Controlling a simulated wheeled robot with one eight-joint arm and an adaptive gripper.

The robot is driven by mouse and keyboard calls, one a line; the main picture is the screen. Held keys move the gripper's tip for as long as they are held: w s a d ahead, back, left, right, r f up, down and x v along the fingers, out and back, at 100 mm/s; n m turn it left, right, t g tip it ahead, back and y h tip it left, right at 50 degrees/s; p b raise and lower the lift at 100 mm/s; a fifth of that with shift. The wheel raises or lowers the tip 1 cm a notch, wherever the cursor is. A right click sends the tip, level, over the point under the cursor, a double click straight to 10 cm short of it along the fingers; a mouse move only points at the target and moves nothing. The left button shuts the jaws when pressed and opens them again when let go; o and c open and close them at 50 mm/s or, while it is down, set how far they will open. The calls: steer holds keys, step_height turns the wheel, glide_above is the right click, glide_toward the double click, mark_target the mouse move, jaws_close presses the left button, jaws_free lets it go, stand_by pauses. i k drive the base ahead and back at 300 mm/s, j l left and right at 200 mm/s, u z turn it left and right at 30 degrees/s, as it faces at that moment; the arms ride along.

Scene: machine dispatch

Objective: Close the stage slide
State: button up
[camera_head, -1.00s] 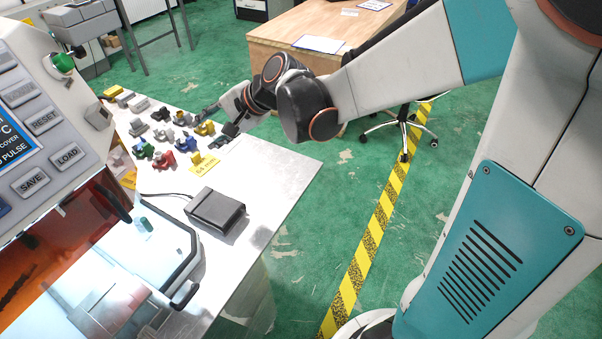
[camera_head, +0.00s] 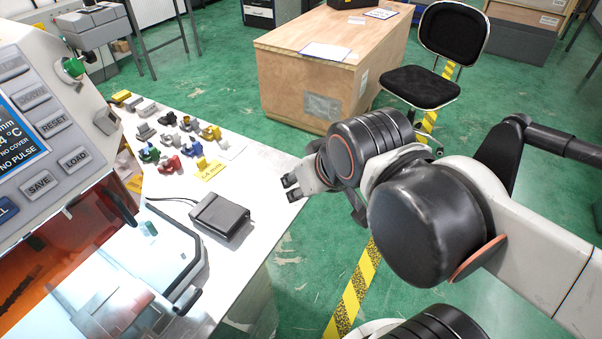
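The stage slide (camera_head: 189,299) sticks out of the machine at the lower left. It looks like a pale tray with a rounded black rim and a dark handle at its front right corner. A small greenish-white piece (camera_head: 149,228) sits at its back part. The slide's lower end is cut off by the picture edge. My gripper (camera_head: 291,188) is over the right edge of the metal table, to the right of and beyond the slide, apart from it. Its two dark fingertips point left with a small gap and nothing between them.
The machine's button panel (camera_head: 45,130) and orange cover (camera_head: 60,250) stand at the left. A black box (camera_head: 220,216) with a cable lies between slide and gripper.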

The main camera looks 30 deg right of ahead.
mark_target(156, 319)
steer(key=u, duration=1.65)
steer(key=k+l+u, duration=0.35)
steer(key=l, duration=0.15)
steer(key=k+l+u, duration=0.35)
steer(key=k+l, duration=0.05)
steer(key=l, duration=0.05)
